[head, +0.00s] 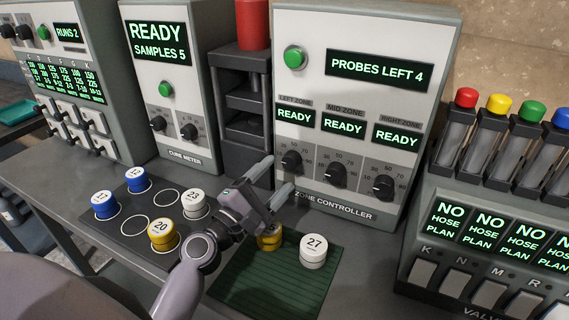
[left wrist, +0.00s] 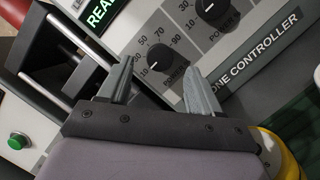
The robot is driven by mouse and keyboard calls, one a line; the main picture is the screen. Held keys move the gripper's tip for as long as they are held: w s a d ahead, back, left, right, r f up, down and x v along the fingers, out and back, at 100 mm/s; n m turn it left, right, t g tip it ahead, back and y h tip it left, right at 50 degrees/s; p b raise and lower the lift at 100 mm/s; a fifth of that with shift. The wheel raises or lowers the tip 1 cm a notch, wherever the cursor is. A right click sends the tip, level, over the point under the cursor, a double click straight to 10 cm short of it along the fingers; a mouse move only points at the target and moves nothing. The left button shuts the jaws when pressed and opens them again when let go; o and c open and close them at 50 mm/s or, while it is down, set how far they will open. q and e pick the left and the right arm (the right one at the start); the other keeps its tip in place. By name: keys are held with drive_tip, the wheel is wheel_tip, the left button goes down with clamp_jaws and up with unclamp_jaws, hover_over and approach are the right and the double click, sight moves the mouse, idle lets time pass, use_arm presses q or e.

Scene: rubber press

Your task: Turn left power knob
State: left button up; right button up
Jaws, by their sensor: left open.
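The left power knob (head: 291,161) is a black dial under the left zone's READY display on the zone controller (head: 290,90). In the left wrist view the left power knob (left wrist: 160,56) lies beyond and between my fingertips. My left gripper (head: 276,180) is open and empty, with its fingers pointing at the controller's lower left front. It also shows in the left wrist view (left wrist: 160,85), apart from the knob as far as I can tell. The mid knob (head: 336,174) and right knob (head: 383,186) are beside it. My right gripper is not in view.
Under my left gripper are a yellow puck (head: 270,238) and a white puck marked 27 (head: 313,250) on a green mat (head: 262,289). A dark tray (head: 143,222) with several pucks is left. The cure meter (head: 162,80) and valve panel (head: 490,230) flank the controller.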

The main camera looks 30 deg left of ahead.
sight(288, 164)
use_arm(q)
drive_tip(key=shift+p+x, duration=0.3)
drive_tip(key=shift+x, duration=1.4)
drive_tip(key=c, duration=1)
drive_tip(key=shift+c, duration=0.2)
drive_tip(key=shift+m, duration=0.4)
drive_tip(key=m+g+h, duration=0.1)
drive_tip(key=m, duration=0.2)
drive_tip(key=shift+a+r+m+p, duration=0.1)
drive_tip(key=shift+m+p, duration=0.25)
drive_tip(key=shift+m, duration=0.05)
drive_tip(key=m, duration=0.2)
drive_tip(key=m+g, duration=0.1)
drive_tip(key=m, duration=0.1)
drive_tip(key=shift+r+m+g, duration=0.1)
drive_tip(key=shift+m+g, duration=0.2)
drive_tip(key=shift+m, duration=0.1)
